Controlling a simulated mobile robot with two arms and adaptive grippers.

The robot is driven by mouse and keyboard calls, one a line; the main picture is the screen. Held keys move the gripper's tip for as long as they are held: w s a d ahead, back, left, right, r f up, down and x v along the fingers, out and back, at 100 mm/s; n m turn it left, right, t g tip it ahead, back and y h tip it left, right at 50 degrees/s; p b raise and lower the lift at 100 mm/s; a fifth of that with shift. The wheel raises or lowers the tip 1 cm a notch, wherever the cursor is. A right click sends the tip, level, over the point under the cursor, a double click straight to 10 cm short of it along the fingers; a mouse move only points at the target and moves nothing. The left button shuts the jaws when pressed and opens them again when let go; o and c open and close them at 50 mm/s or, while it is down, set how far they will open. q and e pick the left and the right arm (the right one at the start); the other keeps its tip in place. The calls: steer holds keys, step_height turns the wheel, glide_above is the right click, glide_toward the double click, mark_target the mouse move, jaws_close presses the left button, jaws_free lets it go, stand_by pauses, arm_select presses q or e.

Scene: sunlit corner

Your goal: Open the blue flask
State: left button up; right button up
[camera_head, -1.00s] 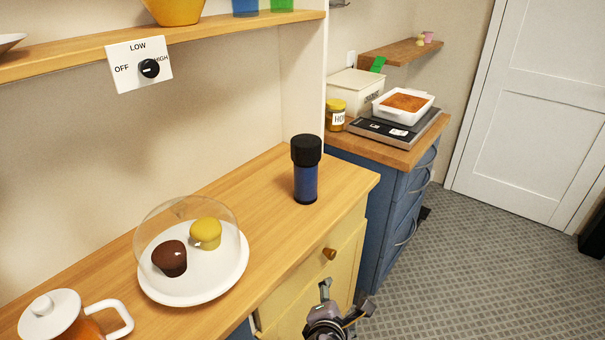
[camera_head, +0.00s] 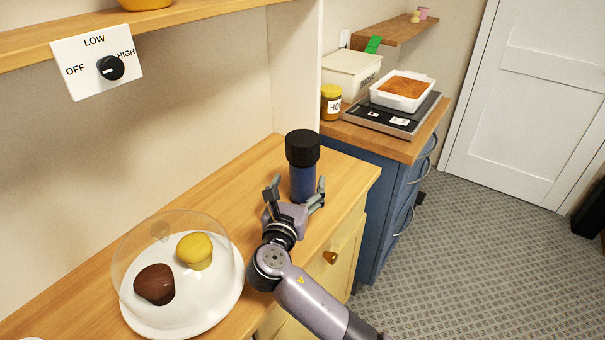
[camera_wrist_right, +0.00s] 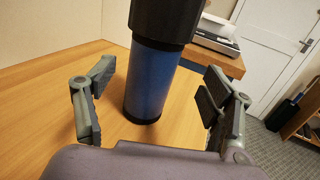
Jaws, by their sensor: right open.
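The blue flask (camera_head: 303,183) stands upright on the wooden counter, with its black lid (camera_head: 302,148) on top. My right gripper (camera_head: 296,190) is open at the near side of the flask, its fingers spread to either side of the blue body and below the lid. In the right wrist view the flask body (camera_wrist_right: 150,85) stands between and beyond the two open fingers (camera_wrist_right: 152,100), with clear gaps on both sides. The lid's top is cut off in that view. My left gripper is not in view.
A glass dome over a white plate (camera_head: 222,307) with two muffins stands left of my right arm. A wall shelf (camera_head: 190,20) with a dial panel (camera_head: 75,55) hangs above. A scale with a baking dish (camera_head: 432,80) sits on the further counter. The counter around the flask is clear.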

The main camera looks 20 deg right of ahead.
steer(key=x, duration=0.2)
steer(key=shift+w+d+r, duration=0.1)
steer(key=shift+w+d, duration=0.05)
steer(key=shift+w, duration=0.1)
steer(key=x, duration=0.4)
steer(key=shift+w+r+p, duration=0.1)
steer(key=shift+w+p, duration=0.15)
steer(key=shift+p, duration=0.05)
steer(key=shift+w, duration=0.45)
steer(key=shift+c, duration=0.6)
steer(key=c, duration=1.4)
steer(key=shift+c, duration=0.2)
step_height(320, 180, up, 20)
steer(key=p, duration=0.1)
glide_above(300, 172)
steer(key=x, duration=0.3)
steer(key=shift+w, duration=0.1)
